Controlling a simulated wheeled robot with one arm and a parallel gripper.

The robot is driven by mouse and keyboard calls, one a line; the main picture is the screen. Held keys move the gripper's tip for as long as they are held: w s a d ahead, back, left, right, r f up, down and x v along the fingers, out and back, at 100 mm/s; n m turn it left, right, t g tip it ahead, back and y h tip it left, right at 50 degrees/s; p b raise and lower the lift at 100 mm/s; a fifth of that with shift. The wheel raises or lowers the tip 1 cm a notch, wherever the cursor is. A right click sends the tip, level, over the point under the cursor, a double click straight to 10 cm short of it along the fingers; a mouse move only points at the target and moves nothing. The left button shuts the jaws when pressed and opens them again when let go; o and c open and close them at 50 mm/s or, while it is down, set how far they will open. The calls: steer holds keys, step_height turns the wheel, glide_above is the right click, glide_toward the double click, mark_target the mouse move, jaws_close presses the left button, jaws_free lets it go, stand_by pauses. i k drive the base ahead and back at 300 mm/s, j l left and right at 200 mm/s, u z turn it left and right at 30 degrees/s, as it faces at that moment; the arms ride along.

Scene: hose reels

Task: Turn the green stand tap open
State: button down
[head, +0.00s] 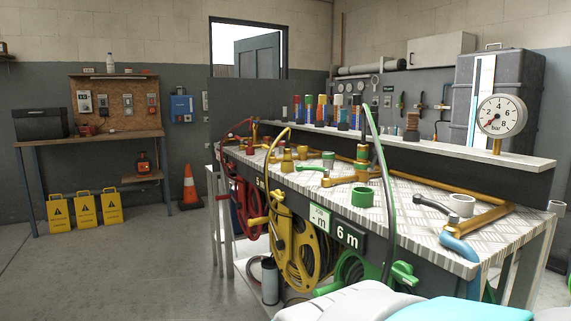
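A brass tap (345,180) with a green lever (309,168) stands on the chequered metal bench top, left of centre. The lever points left and lies about level; I cannot tell whether the valve is open. A green ring-shaped cup (362,197) stands in front of it. A brass and green upright fitting (362,155) rises behind it. Below the bench edge hangs a green hose reel (352,268) with a green handle (403,274). My gripper is not in view.
The bench top (415,182) also carries a dark-levered fitting (432,204), a blue-ended brass pipe (460,247) and a white cup (461,205). A pressure gauge (501,115) stands on the back shelf. A yellow reel (297,250) hangs in front.

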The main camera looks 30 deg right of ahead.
mark_target(299, 168)
steer(key=i+j+z, duration=0.2)
steer(key=z, duration=0.2)
steer(key=i+j+z, duration=0.1)
steer(key=j+z, duration=0.15)
steer(key=z, duration=0.15)
steer(key=i+j+z, duration=0.1)
steer(key=j+z, duration=0.2)
steer(key=z, duration=0.15)
steer(key=i+j+z, duration=0.1)
steer(key=j+z, duration=0.5)
steer(key=z, duration=0.2)
